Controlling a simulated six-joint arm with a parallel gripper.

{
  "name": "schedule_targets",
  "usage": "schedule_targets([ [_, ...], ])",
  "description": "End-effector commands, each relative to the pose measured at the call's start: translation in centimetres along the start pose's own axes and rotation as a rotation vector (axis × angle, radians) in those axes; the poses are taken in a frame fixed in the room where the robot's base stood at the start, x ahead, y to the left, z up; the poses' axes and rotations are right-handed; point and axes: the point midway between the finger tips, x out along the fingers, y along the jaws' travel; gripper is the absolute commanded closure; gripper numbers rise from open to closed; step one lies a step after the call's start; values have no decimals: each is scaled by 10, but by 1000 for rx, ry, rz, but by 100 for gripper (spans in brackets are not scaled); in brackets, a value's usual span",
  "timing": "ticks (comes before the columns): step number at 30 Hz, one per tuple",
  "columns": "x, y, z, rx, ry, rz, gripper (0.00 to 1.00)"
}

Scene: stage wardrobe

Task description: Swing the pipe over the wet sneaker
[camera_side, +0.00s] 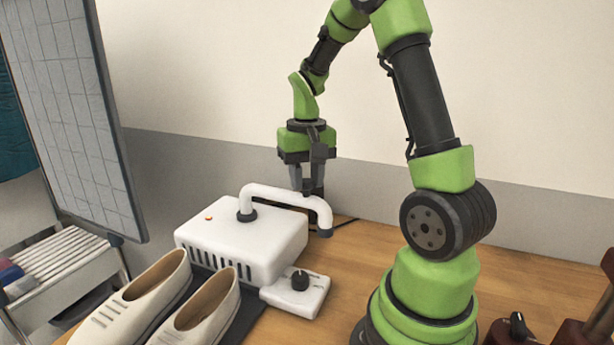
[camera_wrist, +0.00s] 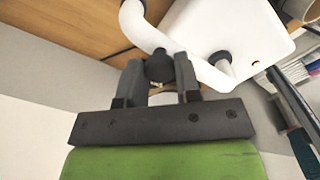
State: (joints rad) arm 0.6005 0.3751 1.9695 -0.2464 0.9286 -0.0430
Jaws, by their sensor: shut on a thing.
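The white pipe (camera_side: 285,194) rises from a dark collar on top of the white dryer box (camera_side: 240,242) and bends down to a dark end, out past the box's right side and away from the shoes. My gripper (camera_side: 307,188) is shut on the pipe's dark knob (camera_wrist: 160,66), seen between the fingers in the wrist view. The pipe also shows there (camera_wrist: 190,62). Two cream sneakers, the left one (camera_side: 135,305) and the right one (camera_side: 205,312), stand on a dark mat in front of the box. I cannot tell which is wet.
A white control block (camera_side: 297,292) with a black knob sits at the box's front right. A tall gridded panel (camera_side: 75,110) and a slatted rack (camera_side: 60,262) stand at left. The table behind the pipe is mostly clear.

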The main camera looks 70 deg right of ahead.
Motion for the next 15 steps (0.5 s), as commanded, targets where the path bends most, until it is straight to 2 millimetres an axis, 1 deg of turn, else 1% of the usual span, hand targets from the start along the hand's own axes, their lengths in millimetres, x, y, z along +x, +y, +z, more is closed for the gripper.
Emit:
schedule_targets([
  [8, -1, -15, 13, 126, 0, -1, 100],
  [15, -1, -41, 29, 331, -1, -1, 100],
])
